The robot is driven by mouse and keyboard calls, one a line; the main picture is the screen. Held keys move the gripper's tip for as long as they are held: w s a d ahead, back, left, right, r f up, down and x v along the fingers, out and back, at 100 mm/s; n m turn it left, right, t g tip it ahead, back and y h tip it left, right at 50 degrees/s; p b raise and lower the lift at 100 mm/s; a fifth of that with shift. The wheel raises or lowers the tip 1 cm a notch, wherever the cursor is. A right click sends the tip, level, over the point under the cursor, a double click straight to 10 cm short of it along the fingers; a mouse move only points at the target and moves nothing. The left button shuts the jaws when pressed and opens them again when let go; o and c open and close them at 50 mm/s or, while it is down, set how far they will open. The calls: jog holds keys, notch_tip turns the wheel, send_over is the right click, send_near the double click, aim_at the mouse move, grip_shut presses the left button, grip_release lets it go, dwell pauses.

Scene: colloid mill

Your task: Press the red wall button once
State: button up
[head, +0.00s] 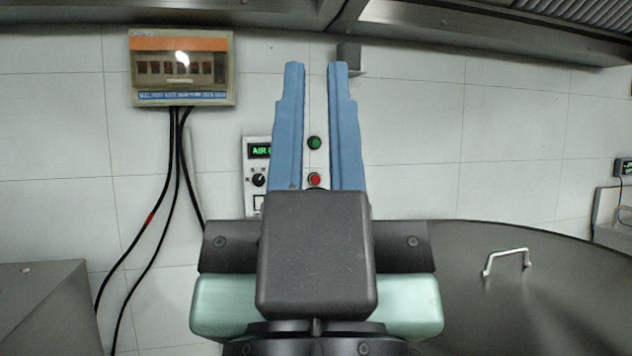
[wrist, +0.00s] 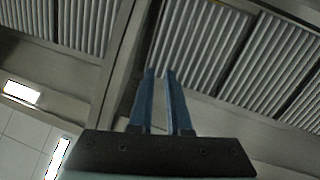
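The red wall button (head: 315,180) is on a white control panel (head: 256,180) on the tiled wall. It shows in the head view through the gap between my gripper's fingers, below a green button (head: 314,143). My gripper (head: 316,66) has two blue fingers pointing up, in front of the panel and hiding part of it. The fingers stand a little apart with nothing between them. In the wrist view my gripper (wrist: 159,72) points towards the ceiling, and the red button is not seen there.
An electrical box (head: 181,68) with black cables hangs on the wall at left. A large dark round lid (head: 520,275) with a handle is at right. A grey metal surface (head: 45,300) is at lower left. Slatted hood panels (wrist: 200,50) are overhead.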

grip_shut()
dwell(1.4)
notch_tip(320, 180, up, 13)
jog(key=p, duration=1.3)
jog(key=shift+f, duration=0.1)
